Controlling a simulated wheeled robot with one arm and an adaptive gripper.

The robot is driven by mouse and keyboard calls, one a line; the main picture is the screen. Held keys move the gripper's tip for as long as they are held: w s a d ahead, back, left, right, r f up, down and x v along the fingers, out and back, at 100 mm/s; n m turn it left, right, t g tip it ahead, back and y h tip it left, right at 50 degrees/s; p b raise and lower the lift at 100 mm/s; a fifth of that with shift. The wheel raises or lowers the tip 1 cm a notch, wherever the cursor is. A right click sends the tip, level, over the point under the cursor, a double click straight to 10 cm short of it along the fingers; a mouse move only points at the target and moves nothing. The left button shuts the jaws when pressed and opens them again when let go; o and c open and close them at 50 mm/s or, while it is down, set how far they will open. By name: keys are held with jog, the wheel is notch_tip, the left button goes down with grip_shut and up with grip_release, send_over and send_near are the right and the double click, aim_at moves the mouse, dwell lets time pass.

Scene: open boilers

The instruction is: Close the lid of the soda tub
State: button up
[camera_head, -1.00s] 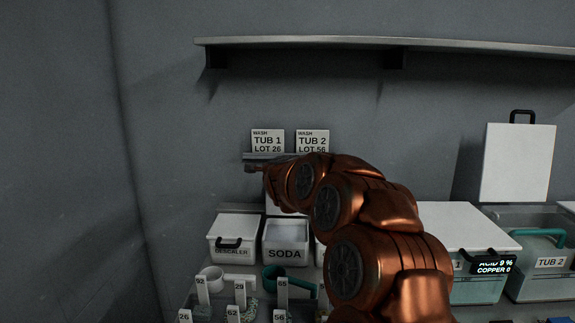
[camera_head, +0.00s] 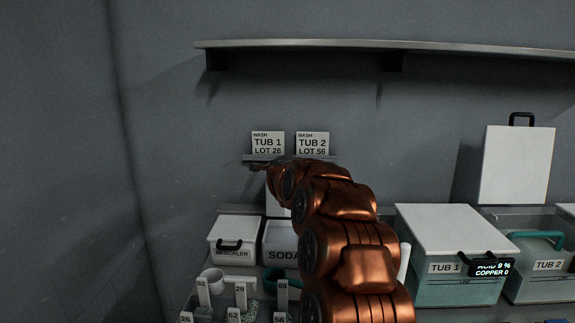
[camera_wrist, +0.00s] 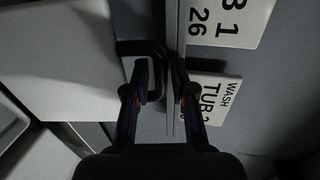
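The white soda tub (camera_head: 280,240) stands open on the bench in the head view, its label partly covered by my arm. Its white lid (camera_head: 273,206) stands up behind it, mostly hidden by my arm. In the wrist view the lid (camera_wrist: 62,60) fills the left side, with a dark loop handle (camera_wrist: 155,48) on its edge. My gripper (camera_wrist: 160,75) is open, its two fingers apart near the handle. The handle's outer bar appears between the fingers; contact cannot be told. In the head view the fingers are hardly visible beside the small ledge.
A ledge (camera_head: 250,157) with two tub cards is close to my gripper. The closed descaler tub (camera_head: 234,232) stands left of the soda tub. Tub 1 (camera_head: 450,230) is closed and Tub 2 (camera_head: 540,280) has its lid upright, both at right. Numbered tags stand in front.

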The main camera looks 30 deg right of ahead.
jog(key=shift+c, duration=0.4)
grip_shut()
